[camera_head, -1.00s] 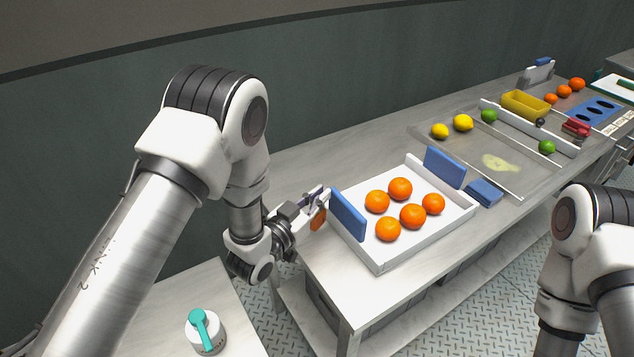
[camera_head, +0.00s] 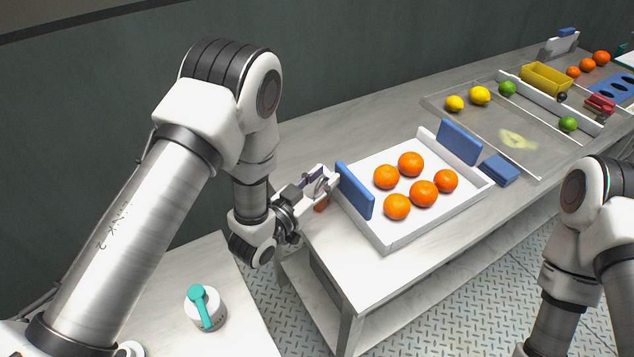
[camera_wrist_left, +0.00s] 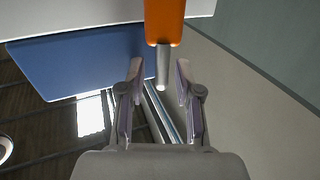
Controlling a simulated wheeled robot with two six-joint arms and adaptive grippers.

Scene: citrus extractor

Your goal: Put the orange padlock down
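The orange padlock (camera_head: 321,205) is at the left end of the steel table (camera_head: 331,266), just left of the white tray's blue end plate. In the head view it is partly hidden below my left gripper (camera_head: 328,182). In the left wrist view the orange padlock body (camera_wrist_left: 164,20) is at the top, beyond the fingertips. Its metal shackle (camera_wrist_left: 162,70) reaches down between the fingers of my left gripper (camera_wrist_left: 160,72), with gaps on both sides. The left gripper is open. My right arm shows at the right edge of the head view, without its gripper.
The white tray (camera_head: 408,240) holds several oranges, with blue plates (camera_head: 355,191) at its ends. A blue block (camera_head: 500,170) lies to its right. A clear panel with lemons and limes lies behind. A teal-handled white container (camera_head: 206,309) stands on the lower left table.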

